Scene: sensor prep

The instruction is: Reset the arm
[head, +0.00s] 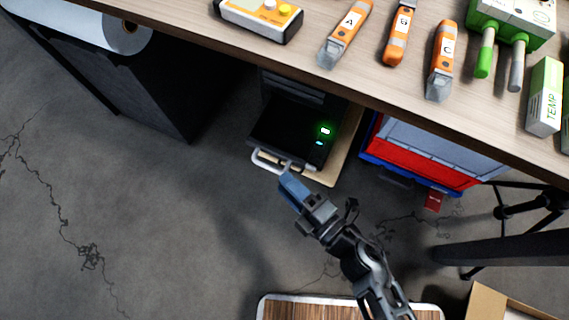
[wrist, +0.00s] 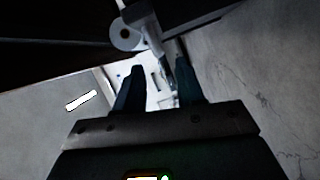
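My gripper (head: 290,186) is in the head view, below the front edge of the workbench. Its blue fingertips are close to the pale handle (head: 268,162) of a black device (head: 290,135) under the bench. I cannot tell from this view whether they touch it. In the wrist view my gripper (wrist: 158,75) has its two dark fingers apart, with a clear gap between them. A pale bar (wrist: 150,30) runs down toward that gap. Nothing is visibly clamped between the fingers.
On the workbench (head: 190,25) are an orange-and-white device (head: 262,16), orange tools marked A (head: 347,28), B (head: 400,30) and C (head: 441,60), a green-and-white unit (head: 515,22) and a TEMP box (head: 545,95). A red-and-blue crate (head: 425,155) stands below. The floor at left is open.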

